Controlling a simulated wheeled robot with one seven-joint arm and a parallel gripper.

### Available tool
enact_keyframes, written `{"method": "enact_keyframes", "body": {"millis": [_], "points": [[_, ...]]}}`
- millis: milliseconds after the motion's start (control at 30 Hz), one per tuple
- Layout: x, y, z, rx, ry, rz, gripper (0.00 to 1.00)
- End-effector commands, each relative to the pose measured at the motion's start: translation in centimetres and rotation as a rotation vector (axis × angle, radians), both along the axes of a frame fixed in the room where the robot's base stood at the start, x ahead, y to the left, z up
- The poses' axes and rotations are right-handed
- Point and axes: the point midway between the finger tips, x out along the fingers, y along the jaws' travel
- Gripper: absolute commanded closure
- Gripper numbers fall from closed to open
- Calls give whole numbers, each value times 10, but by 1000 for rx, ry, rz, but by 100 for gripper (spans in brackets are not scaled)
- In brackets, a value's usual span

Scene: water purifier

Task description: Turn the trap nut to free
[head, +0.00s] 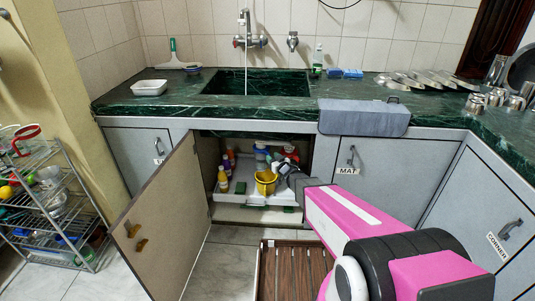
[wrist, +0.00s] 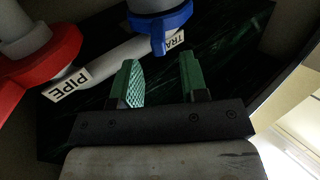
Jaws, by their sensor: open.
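In the wrist view the blue trap nut (wrist: 172,27) sits at the top, around a pale grey pipe end. A label reading "TRA" (wrist: 174,41), partly cut off by the nut, is beside it. My gripper (wrist: 157,62) has two green ridged fingers spread apart with nothing between them. The nut lies just beyond the fingertips, toward the right finger, and appears apart from them. In the head view my arm reaches into the open cabinet under the sink; the gripper and the nut cannot be made out clearly there.
A red nut (wrist: 40,57) with a "PIPE" label (wrist: 67,84) is at the left of the wrist view. A yellow bucket (head: 266,183) and bottles (head: 223,180) stand in the cabinet. The open cabinet door (head: 160,220) is at left, and a slatted wooden piece (head: 292,270) lies in front.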

Motion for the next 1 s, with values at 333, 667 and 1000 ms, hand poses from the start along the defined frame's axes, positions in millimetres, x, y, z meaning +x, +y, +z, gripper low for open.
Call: {"method": "enact_keyframes", "body": {"millis": [333, 667, 1000], "points": [[46, 29, -1, -1, 1, -1, 60], [48, 31, 0, -1, 1, -1, 63], [48, 31, 0, 0, 0, -1, 100]]}}
